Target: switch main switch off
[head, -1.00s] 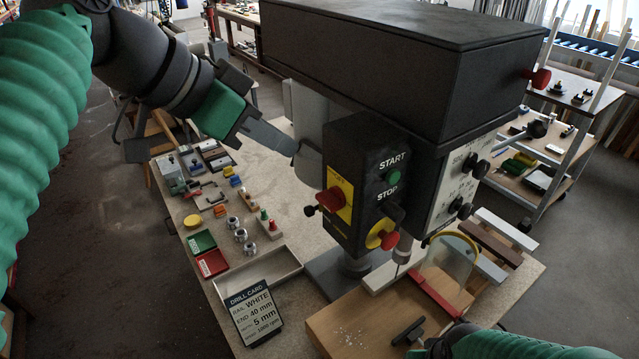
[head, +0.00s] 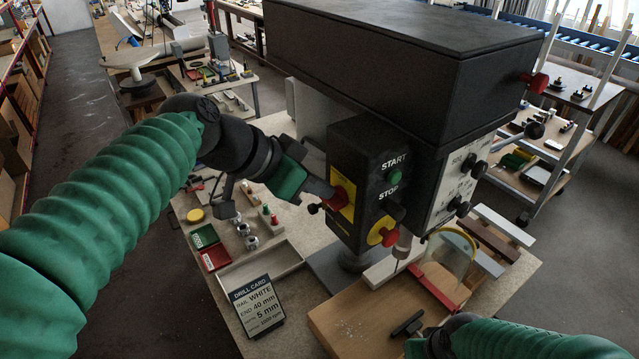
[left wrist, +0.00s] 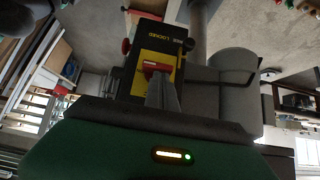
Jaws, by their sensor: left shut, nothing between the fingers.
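The main switch is a red rotary handle (head: 337,203) on a yellow plate (head: 347,192), on the left side of the drill press's black control box (head: 372,165). My left gripper (head: 322,190) is shut and empty, its fingertips right at the red handle. In the left wrist view the fingers (left wrist: 162,92) point at the red handle (left wrist: 155,67) on the yellow plate (left wrist: 157,42) and cover its lower part. I cannot tell whether they touch it, nor which way it is turned. My right gripper (head: 420,342) is at the bottom edge; its fingers cannot be made out.
The front panel has a green start button (head: 395,176) and a red stop knob (head: 389,237) on yellow. A drill card (head: 258,308), a tray (head: 262,268) and small parts lie left on the bench. A clear guard (head: 450,255) stands near the drill.

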